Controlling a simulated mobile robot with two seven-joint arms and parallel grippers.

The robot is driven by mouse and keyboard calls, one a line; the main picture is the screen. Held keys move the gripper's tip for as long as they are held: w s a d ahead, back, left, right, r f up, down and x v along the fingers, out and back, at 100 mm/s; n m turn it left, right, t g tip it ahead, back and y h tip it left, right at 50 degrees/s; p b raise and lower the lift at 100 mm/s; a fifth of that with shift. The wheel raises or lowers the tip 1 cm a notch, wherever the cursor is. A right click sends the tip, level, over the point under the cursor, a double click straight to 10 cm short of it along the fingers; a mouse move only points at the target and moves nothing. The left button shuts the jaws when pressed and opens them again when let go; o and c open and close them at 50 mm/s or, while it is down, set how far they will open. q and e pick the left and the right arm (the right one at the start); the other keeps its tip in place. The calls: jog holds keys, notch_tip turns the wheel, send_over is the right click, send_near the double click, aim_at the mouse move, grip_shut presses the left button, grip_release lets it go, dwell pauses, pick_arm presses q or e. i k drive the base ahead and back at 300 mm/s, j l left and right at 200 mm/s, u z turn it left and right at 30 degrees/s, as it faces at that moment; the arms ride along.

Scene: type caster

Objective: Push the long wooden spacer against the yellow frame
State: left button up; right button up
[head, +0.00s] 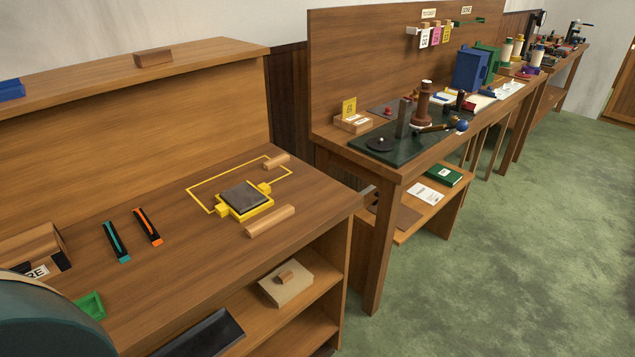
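The long wooden spacer (270,221) lies on the wooden bench top, near its front right edge. The yellow frame (222,211) sits just behind and left of it, around a dark grey square plate (245,198). The long spacer lies roughly along the frame's near side; a narrow gap seems to show between them. A shorter wooden spacer (276,161) lies at the far corner of a thin yellow outline (203,183) on the bench. Neither of my grippers is in view.
A teal and an orange-marked tool (148,227) lie left of the frame. A raised shelf (215,52) runs behind. The bench between tools and frame is clear.

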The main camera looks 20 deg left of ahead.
aim_at(271, 220)
jog(key=k+l+u, duration=0.1)
jog(key=u, duration=1.15)
